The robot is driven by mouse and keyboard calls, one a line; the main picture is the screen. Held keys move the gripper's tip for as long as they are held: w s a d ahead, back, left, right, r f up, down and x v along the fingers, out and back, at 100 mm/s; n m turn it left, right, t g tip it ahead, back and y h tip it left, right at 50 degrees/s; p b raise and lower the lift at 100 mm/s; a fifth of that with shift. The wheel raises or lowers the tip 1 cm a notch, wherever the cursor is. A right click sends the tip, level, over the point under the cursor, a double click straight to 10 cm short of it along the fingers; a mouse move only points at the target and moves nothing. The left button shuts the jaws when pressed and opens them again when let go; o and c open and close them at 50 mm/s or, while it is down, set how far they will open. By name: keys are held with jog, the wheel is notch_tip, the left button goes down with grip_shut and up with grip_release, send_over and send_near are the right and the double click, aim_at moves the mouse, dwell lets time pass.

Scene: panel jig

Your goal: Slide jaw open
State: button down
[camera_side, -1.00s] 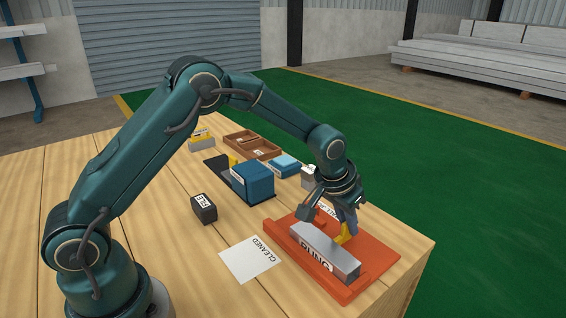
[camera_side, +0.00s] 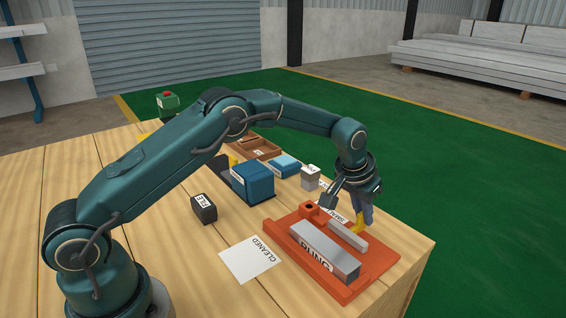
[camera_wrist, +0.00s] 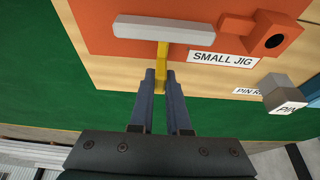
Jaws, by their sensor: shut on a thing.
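The orange small jig (camera_side: 378,262) lies at the table's right corner, with a grey block labelled RUNG (camera_side: 325,252) on it. The jaw (camera_side: 348,235), a pale grey bar, stands apart from the rung, with bare orange base between them; it also shows in the wrist view (camera_wrist: 163,30). A yellow handle (camera_side: 357,224) sticks out from the jaw's far side. My gripper (camera_side: 364,220) is shut on this handle, which shows between its two fingers in the wrist view (camera_wrist: 161,76).
A grey block labelled PIN (camera_side: 310,177) stands on the table just behind the jig, and an orange block with a hole (camera_side: 309,208) sits on the jig's back edge.

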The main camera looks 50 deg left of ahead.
aim_at(359, 215)
jog(key=shift+w, duration=0.25)
jog(key=c, duration=0.9)
grip_release()
jog(key=shift+s, duration=0.1)
jog(key=shift+v, duration=2.6)
jog(key=shift+r, duration=0.1)
